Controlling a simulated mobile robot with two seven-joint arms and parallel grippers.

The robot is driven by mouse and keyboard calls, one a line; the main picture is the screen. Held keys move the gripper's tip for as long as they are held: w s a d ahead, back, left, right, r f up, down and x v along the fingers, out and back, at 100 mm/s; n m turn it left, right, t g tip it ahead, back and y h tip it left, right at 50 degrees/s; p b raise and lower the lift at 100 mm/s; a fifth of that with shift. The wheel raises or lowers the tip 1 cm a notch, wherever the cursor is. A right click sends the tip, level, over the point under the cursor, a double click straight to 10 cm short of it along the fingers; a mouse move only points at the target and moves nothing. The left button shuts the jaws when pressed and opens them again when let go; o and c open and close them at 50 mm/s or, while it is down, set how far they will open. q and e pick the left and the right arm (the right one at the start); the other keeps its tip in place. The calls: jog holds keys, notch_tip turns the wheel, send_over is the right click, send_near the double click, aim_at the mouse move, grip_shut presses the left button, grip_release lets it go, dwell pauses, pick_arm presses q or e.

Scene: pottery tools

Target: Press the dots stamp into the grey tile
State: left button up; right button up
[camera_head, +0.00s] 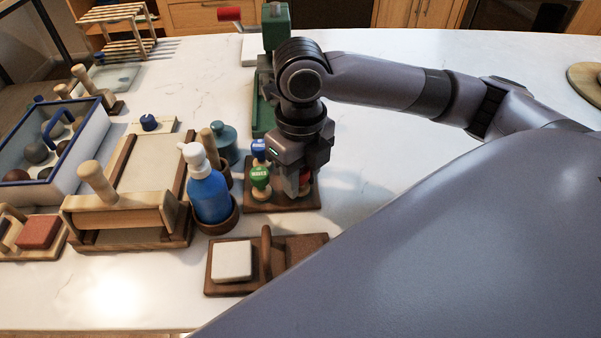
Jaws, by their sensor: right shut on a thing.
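My right gripper (296,186) reaches down over the brown wooden stamp stand (283,205) and is shut on a stamp there. A bit of red (306,176) shows at its fingers; most of that stamp is hidden, and its label cannot be read. A green-topped stamp (260,173) and a blue-topped stamp (258,149) stand on the left part of the stand, beside the gripper. The pale grey tile (231,260) lies on a dark wooden board (301,250) in front of the stand, apart from the gripper. My left gripper is not in view.
A blue pump bottle (209,190) in a wooden holder stands left of the stamps. A slab roller (124,213) and a board with a reddish block (38,231) are further left. A green device (264,106) stands behind the gripper.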

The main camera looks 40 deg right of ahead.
jog(key=shift+f, duration=0.3)
jog(key=o, duration=1.1)
jog(key=shift+r, duration=0.1)
notch_tip(320, 180, up, 7)
jog(key=shift+f, duration=0.1)
